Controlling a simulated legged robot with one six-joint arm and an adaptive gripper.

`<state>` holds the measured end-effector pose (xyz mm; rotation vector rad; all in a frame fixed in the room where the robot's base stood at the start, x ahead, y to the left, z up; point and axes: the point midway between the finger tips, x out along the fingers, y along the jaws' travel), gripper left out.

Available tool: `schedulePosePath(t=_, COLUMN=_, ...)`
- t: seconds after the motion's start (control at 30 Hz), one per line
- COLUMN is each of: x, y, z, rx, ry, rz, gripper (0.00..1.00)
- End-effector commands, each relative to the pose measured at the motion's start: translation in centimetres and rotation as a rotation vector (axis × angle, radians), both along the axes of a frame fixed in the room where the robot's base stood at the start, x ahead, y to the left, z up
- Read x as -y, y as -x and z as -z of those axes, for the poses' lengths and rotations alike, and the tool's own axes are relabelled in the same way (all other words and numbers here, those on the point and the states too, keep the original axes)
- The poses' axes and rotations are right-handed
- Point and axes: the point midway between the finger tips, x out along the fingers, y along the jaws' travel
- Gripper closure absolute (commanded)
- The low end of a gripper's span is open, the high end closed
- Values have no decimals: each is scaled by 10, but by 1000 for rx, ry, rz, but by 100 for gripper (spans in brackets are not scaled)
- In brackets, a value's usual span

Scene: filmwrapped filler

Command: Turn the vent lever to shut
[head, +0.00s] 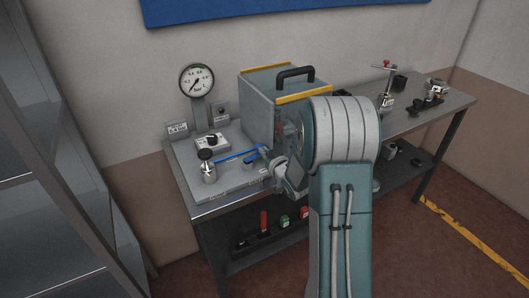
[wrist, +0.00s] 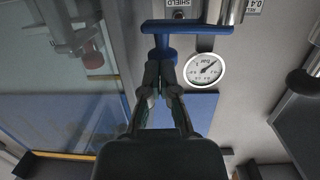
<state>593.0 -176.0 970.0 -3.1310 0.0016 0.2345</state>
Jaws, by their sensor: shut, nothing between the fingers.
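The blue vent lever (head: 236,156) lies across the grey plate on the bench's left part in the head view. In the wrist view a blue T-shaped handle (wrist: 187,27), which looks like this lever, has its bar running across the top, with a short stem below its left part. My gripper (wrist: 160,72) is shut and empty, with its fingertips at the lower end of that stem. I cannot tell whether they touch it. In the head view my arm hides much of the gripper, which is near the lever's right end.
A round gauge (head: 196,81) stands behind the plate, and a metal fitting with a black knob (head: 206,155) is at the lever's left end. A clear-sided box (head: 265,98) with a black handle stands behind my arm. Shelving (head: 40,150) stands at the left.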

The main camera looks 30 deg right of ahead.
Motion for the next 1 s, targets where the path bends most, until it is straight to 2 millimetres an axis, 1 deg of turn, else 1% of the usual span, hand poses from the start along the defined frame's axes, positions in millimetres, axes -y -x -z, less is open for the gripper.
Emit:
schedulePosePath(t=0.43, x=3, y=-5, z=0, rx=0, ry=0, rz=0, gripper=100)
schedulePosePath(t=1.0, x=7, y=-24, z=0, rx=0, ry=0, rz=0, gripper=100)
